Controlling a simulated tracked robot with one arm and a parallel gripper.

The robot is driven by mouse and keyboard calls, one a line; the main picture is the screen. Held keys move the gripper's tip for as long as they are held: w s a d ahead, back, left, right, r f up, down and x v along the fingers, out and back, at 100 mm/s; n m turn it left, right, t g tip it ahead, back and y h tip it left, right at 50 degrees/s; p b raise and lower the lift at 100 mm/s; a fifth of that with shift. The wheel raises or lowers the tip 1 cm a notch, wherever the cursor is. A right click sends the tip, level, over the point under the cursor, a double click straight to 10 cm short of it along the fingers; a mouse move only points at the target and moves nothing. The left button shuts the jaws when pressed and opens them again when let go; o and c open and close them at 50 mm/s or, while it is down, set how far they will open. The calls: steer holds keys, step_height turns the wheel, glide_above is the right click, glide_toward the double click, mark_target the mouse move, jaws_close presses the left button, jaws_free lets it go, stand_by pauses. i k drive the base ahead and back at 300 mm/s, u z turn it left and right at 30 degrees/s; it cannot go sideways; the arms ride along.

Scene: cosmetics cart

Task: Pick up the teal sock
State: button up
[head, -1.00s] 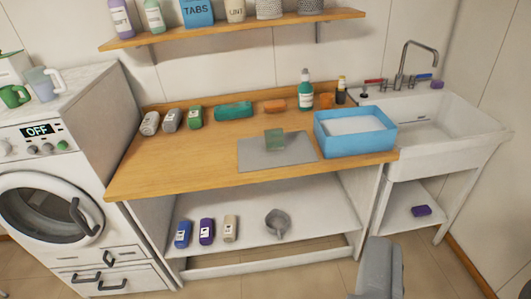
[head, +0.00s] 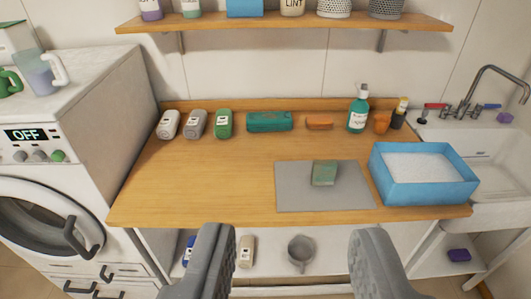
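A teal, soft-edged bundle (head: 269,121) lies at the back of the wooden counter (head: 200,185); it may be the teal sock, but I cannot tell for sure. A muted green block-like piece (head: 324,173) rests on a flat grey mat (head: 300,198) nearer the counter's front edge; it could also be folded cloth. My gripper (head: 293,235) is at the bottom of the view, its two grey fingers wide apart with nothing between them. It is apart from both pieces, which lie farther ahead.
A blue tray (head: 425,192) of white grains stands right of the mat. White, grey and green labelled items (head: 196,124) sit left of the teal bundle. An orange piece (head: 319,122) and teal bottle (head: 358,110) are to its right. A shelf (head: 290,24) overhangs the back. The counter's left-middle is clear.

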mark_target(324, 171)
steer(key=u, duration=0.1)
steer(key=i, duration=1.45)
steer(key=z, duration=0.55)
